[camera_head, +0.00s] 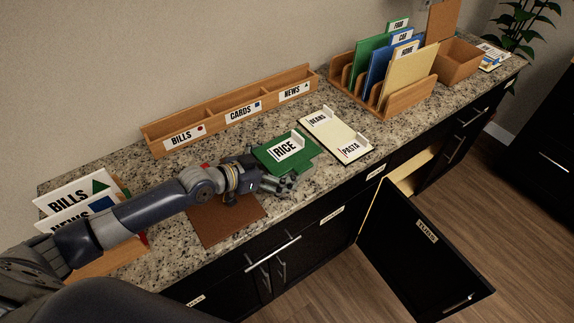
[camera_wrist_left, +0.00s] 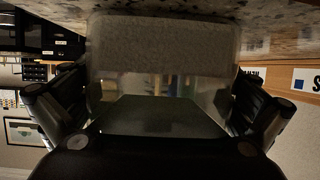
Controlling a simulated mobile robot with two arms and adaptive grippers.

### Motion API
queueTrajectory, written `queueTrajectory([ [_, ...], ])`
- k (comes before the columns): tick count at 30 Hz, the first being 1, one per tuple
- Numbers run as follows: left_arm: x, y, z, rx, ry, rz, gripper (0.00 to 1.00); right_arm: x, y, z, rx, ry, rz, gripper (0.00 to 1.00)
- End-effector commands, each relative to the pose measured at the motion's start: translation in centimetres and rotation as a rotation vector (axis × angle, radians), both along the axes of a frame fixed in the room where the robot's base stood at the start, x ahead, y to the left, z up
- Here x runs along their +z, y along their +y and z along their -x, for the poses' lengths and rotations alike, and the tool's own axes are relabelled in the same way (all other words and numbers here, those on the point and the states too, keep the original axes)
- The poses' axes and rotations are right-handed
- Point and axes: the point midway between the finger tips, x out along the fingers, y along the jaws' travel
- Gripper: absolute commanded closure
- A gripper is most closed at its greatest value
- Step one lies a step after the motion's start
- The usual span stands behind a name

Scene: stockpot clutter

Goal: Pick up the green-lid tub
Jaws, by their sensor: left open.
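The tub (camera_wrist_left: 165,45) fills the middle of the left wrist view, close in front of the palm. Its body is pale and see-through, and a dark greenish lid (camera_wrist_left: 155,116) shows on the lower side of that inverted picture. In the head view a flat green surface (camera_head: 268,156) with a RICE label lies just beyond my left gripper (camera_head: 280,184); I cannot tell there how much of it is the lid. My left gripper is open, low over the counter, with a finger on each side of the tub. Contact cannot be made out. My right gripper is not in view.
A wooden organiser (camera_head: 232,108) stands along the wall. A cream board (camera_head: 336,137) with BEANS and PASTA labels lies to the right. A brown mat (camera_head: 226,222) lies under my left wrist. A file rack (camera_head: 395,93) stands farther right. A cabinet door (camera_head: 415,255) hangs open below.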

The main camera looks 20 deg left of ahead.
Motion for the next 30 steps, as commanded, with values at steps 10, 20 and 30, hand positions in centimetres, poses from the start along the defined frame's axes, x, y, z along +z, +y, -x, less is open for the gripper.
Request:
queueTrajectory([
  [10,-0.1,0.0,0.1,0.000,0.001,-0.001,0.55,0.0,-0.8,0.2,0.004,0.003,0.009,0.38],
  [20,0.3,0.0,0.0,0.000,-0.002,0.002,0.55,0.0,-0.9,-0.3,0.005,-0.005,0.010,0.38],
  [30,2.6,0.0,-0.1,-0.001,-0.007,0.002,0.55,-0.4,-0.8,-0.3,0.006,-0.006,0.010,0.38],
])
